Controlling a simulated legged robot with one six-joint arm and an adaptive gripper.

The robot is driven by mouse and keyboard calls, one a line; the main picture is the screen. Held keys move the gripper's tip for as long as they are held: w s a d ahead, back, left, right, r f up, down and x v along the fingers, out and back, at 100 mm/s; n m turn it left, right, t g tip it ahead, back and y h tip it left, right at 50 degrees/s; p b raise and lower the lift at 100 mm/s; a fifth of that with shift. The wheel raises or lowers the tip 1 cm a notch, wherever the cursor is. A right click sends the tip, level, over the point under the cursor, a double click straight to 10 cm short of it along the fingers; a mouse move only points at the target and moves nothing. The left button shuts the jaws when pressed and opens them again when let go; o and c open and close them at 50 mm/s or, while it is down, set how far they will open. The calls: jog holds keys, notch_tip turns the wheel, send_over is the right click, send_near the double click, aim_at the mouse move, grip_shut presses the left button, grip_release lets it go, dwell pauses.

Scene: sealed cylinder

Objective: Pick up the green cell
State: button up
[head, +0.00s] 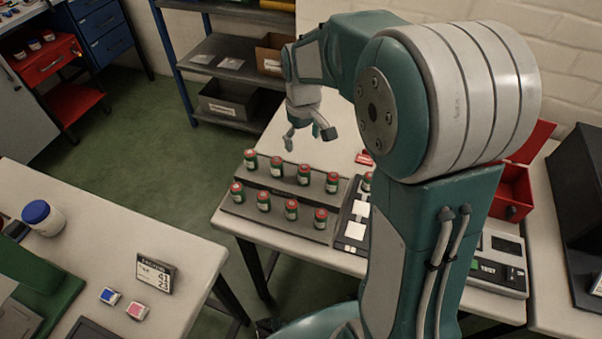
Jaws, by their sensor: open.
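Several small green cells with red tops stand upright in two rows on a dark stepped rack (278,189) on the white table. In the back row are a left-end cell (250,161), two middle cells (276,166) (304,173) and a right-end cell (332,183). The front row runs from a left cell (237,193) to a right cell (320,219). Another such cell (367,182) stands right of the rack, partly hidden by my arm. My gripper (309,137) is open and empty, pointing down above and behind the back row, apart from the cells.
A panel with pale squares (355,231) and a tester (485,271) lie right of the rack. A red open box (512,190) stands behind my arm. Shelves (225,60) stand behind.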

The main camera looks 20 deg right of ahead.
aim_at(305, 167)
jog(key=f, duration=0.2)
jog(key=d+f, duration=0.1)
jog(key=f, duration=0.2)
jog(key=shift+d, duration=0.1)
jog(key=f, duration=0.3)
jog(key=a+f, duration=0.1)
jog(key=f, duration=0.1)
jog(key=shift+s, duration=0.25)
jog(key=shift+d+f, duration=0.1)
jog(key=shift+f, duration=0.25)
jog(key=shift+d, duration=0.1)
jog(key=shift+c, duration=0.4)
grip_shut()
